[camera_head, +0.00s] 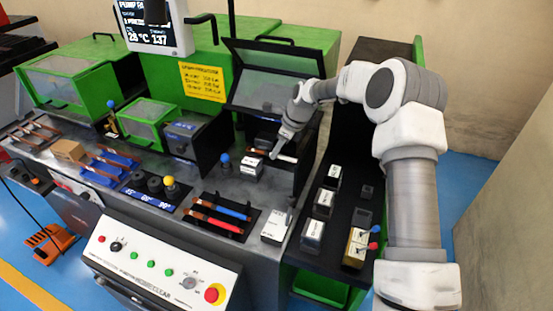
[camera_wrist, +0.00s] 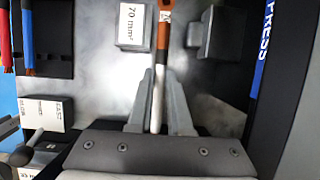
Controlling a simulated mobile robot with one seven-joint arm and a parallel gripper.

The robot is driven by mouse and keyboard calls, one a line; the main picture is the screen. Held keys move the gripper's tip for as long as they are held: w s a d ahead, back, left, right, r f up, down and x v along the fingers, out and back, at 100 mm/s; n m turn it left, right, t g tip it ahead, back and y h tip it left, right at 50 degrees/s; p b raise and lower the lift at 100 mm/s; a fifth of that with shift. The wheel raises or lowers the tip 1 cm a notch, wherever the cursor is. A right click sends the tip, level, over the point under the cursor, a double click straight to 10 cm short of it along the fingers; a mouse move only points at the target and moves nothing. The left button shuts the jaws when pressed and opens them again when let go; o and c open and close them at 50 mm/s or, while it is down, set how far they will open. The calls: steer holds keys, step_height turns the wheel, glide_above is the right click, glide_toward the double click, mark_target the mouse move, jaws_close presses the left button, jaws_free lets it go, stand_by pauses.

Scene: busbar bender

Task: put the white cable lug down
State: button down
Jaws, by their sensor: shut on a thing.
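My gripper (camera_wrist: 160,78) is shut on the white cable lug (camera_wrist: 157,108), a slim white piece lying between the two fingers in the wrist view. A copper-coloured part with a small white label (camera_wrist: 164,28) runs on from it toward the top of that view. In the head view my gripper (camera_head: 275,154) is low over the metal bench top, in front of the machine with the raised clear cover. A white end (camera_head: 287,158) shows beside the fingertips there. Whether the lug touches a surface is hard to tell.
A block labelled 70 mm² (camera_wrist: 131,27) stands just left of the lug, and a dark grey block (camera_wrist: 214,32) stands right of it. A rack with red and blue cables (camera_head: 222,215) lies nearer the front. A black shelf (camera_head: 335,245) with several labelled boxes is at right.

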mark_target(279, 155)
steer(key=shift+f, duration=1.6)
steer(key=c, duration=0.8)
jaws_free()
steer(key=shift+f, duration=0.1)
steer(key=shift+c, duration=0.2)
